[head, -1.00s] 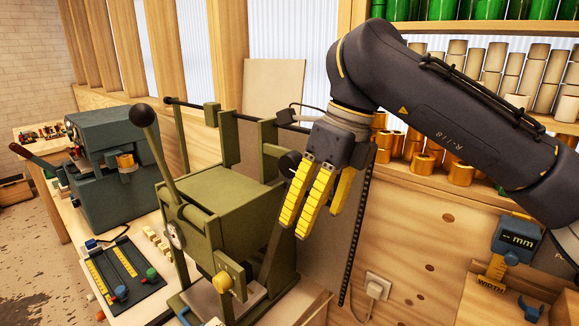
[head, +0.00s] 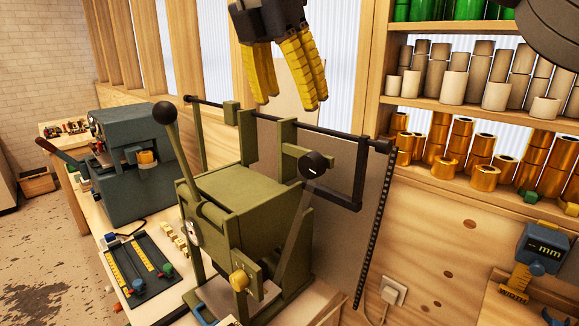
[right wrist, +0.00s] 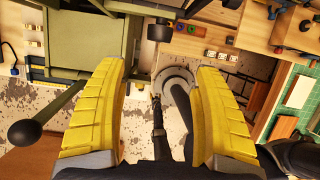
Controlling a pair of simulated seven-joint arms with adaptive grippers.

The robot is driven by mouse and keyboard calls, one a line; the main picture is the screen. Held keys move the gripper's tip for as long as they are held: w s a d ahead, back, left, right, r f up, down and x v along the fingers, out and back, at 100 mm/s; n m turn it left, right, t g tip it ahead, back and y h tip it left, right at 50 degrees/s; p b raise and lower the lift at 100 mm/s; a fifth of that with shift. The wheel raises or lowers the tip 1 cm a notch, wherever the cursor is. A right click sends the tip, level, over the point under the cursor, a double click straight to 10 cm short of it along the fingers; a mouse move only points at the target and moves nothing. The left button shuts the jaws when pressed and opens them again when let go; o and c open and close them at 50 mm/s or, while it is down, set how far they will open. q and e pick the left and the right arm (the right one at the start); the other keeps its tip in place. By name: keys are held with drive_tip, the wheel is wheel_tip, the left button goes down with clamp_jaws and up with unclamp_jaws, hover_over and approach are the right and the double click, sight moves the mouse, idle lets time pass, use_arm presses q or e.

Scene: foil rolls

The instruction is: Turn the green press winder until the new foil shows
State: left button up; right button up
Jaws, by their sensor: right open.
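The green press (head: 245,200) stands on the bench in the head view, its long lever with a black ball (head: 164,112) tilted up at the left. A round black knob (head: 314,163) with a small white mark sits on its right side, probably the winder; a black knob (right wrist: 160,30) also shows in the right wrist view. My right gripper (head: 288,103) is open and empty, fingers pointing down, above and behind the press, apart from the knob. Its yellow fingers frame the right wrist view (right wrist: 162,70). I cannot make out any new foil. My left gripper is not in view.
A black rod (head: 340,133) crosses behind the press to a black bracket (head: 361,180). A grey-blue machine (head: 125,165) stands left. Shelves of gold foil rolls (head: 485,178) are at the right. A slider panel (head: 140,270) lies in front.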

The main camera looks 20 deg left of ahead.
sight(308, 156)
drive_tip(key=shift+m, duration=0.4)
drive_tip(key=x, duration=1.1)
drive_tip(key=w+x, duration=0.1)
drive_tip(key=x, duration=0.4)
drive_tip(key=shift+f, duration=0.1)
drive_tip(key=shift+c, duration=0.2)
drive_tip(key=c, duration=1.1)
